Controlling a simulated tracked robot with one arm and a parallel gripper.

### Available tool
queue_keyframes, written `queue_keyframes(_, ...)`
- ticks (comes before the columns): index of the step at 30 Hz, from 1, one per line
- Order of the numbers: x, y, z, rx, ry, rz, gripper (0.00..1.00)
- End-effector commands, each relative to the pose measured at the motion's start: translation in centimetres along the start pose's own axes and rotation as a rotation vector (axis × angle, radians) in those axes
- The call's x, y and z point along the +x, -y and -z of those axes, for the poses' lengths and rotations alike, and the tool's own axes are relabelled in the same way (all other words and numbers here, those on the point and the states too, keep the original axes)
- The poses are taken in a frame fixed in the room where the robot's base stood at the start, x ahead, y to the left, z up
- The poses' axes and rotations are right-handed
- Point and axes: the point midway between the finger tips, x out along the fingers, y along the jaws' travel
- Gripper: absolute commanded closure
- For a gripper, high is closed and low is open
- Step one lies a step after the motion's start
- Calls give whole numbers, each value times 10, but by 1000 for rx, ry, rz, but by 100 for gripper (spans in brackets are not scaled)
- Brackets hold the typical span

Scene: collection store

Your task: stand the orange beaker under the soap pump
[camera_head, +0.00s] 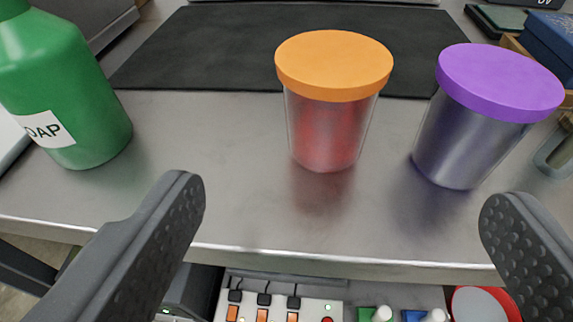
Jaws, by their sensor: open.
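A see-through beaker with an orange lid (334,66) and a reddish inside stands upright on the grey metal counter, right of centre. It is the only orange-topped one in view. A green bottle (62,95) with a white label, partly reading "SOAP", stands at the left; its top is cut off, so its pump head is hidden. My gripper (341,195) is open and empty. Its two fingers are wide apart at the counter's front edge, with the orange-topped beaker beyond and between them, not touched.
A purple-lidded beaker (500,85) stands close to the right of the orange one. A black mat (225,50) lies behind. Blue box (550,45) at the back right. The counter between bottle and orange beaker is clear. Below the front edge are a power strip (275,310) and a red-rimmed bowl (485,303).

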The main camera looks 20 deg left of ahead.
Motion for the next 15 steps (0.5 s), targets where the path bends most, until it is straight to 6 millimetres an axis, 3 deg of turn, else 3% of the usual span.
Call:
queue_keyframes(5, 12, 0, 0, -1, 0, 0, 16)
queue_keyframes(15, 58, 0, -1, -1, 3, 0, 16)
